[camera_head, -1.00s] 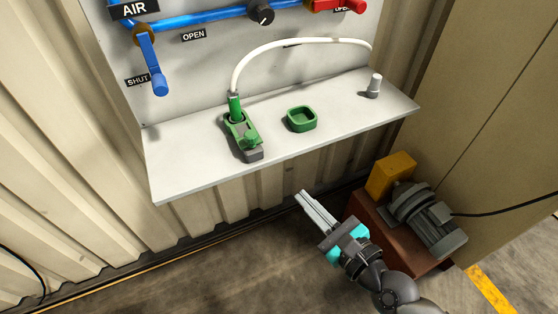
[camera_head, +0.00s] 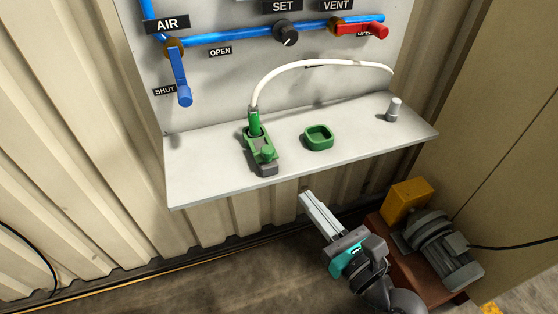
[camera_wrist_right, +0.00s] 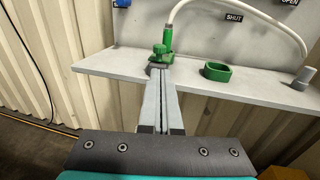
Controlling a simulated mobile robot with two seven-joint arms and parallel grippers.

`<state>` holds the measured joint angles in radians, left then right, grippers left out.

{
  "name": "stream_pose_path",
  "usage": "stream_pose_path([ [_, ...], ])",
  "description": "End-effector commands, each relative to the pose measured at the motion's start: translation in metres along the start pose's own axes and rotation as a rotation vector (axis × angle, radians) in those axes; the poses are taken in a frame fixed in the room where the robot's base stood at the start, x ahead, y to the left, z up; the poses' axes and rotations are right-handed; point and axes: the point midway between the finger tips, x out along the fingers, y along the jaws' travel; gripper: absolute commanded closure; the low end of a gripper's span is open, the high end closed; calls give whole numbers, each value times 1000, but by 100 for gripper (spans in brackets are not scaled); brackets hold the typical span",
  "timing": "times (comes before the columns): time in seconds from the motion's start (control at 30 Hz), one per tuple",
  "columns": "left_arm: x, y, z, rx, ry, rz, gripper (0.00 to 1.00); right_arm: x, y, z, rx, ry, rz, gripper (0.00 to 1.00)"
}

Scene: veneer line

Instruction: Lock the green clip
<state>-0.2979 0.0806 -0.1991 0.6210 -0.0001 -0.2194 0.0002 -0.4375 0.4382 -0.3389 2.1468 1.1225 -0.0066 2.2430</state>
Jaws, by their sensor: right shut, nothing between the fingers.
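The green clip (camera_head: 262,151) sits on the left part of the white shelf, on a grey base, with the end of a white hose (camera_head: 318,62) standing in its back end. It also shows in the right wrist view (camera_wrist_right: 160,50), straight beyond my fingertips. My right gripper (camera_head: 306,196) is shut and empty, below and in front of the shelf's front edge, apart from the clip. Its closed fingers also show in the right wrist view (camera_wrist_right: 160,72). I cannot tell whether the clip's catch is latched. My left gripper is not in view.
The white shelf (camera_head: 215,175) also bears an empty green tray (camera_head: 319,138) and a grey-white peg (camera_head: 394,109). Above are a blue pipe with a blue lever (camera_head: 180,80), a black knob (camera_head: 285,35) and a red lever (camera_head: 365,31). A motor (camera_head: 440,250) stands at lower right.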

Motion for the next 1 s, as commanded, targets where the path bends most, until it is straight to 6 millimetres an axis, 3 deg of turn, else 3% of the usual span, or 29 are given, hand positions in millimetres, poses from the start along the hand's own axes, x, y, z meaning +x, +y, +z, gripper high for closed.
stream_pose_path([
  [0.5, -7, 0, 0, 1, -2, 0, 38, 91, 0, 1, 1, -3, 0, 100],
  [0.7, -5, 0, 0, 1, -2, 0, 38, 110, 0, 0, -1, 0, 0, 100],
  [1.0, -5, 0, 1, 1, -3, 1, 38, 115, 0, 0, 0, 0, 1, 100],
])
